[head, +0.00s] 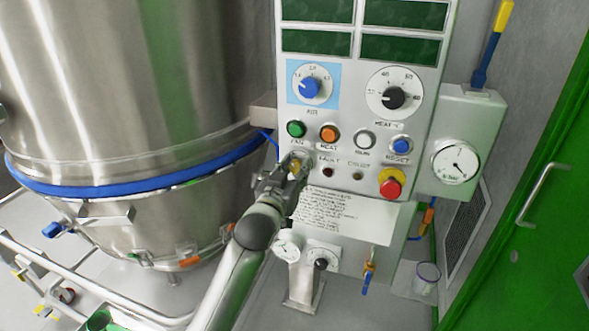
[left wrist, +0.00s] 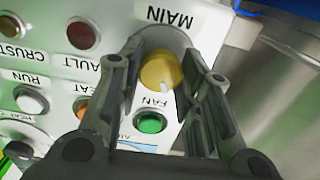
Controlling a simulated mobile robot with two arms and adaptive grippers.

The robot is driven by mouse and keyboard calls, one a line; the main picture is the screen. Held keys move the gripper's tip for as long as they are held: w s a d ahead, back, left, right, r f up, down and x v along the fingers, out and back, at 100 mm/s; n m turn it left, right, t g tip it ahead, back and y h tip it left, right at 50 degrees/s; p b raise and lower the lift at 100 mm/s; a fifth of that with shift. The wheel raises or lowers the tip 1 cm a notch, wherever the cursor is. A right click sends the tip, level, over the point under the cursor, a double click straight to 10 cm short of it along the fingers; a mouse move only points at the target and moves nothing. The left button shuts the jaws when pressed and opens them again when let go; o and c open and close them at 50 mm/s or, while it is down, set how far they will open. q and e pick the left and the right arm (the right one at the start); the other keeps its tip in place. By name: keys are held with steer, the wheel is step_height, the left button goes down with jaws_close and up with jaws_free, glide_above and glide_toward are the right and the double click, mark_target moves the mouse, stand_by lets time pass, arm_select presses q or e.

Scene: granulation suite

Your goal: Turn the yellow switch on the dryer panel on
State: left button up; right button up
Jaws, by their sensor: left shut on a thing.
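The dryer panel (head: 357,155) is a light grey upright box with dials, buttons and dark green displays. The yellow switch (left wrist: 160,70) is a round knob with a white mark, under the label MAIN, which reads upside down in the left wrist view. My left gripper (left wrist: 169,74) is shut on the yellow switch, one finger on each side of it. In the head view the left gripper (head: 294,168) is at the panel's left edge, below the green FAN button (head: 296,129), and mostly hides the switch. My right gripper is not in view.
A large steel vessel (head: 140,90) with a blue band stands left of the panel. A red emergency knob (head: 391,188), orange button (head: 329,133) and blue button (head: 401,146) sit to the right of my gripper. A pressure gauge (head: 456,162) and green door (head: 535,200) are farther right.

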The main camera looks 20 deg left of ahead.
arm_select(q)
steer(key=shift+r+m+p, duration=0.15)
steer(key=shift+m+p, duration=0.65)
steer(key=shift+m, duration=0.4)
steer(key=m+p, duration=0.1)
steer(key=m, duration=0.1)
steer(key=shift+m, duration=0.4)
steer(key=m+p, duration=0.1)
steer(key=m, duration=0.2)
steer(key=shift+p, duration=0.4)
steer(key=shift+d+m+p, duration=0.1)
steer(key=shift+m+p, duration=0.35)
steer(key=shift+m, duration=1.25)
steer(key=shift+f, duration=0.2)
steer(key=o, duration=1)
steer(key=shift+o, duration=0.2)
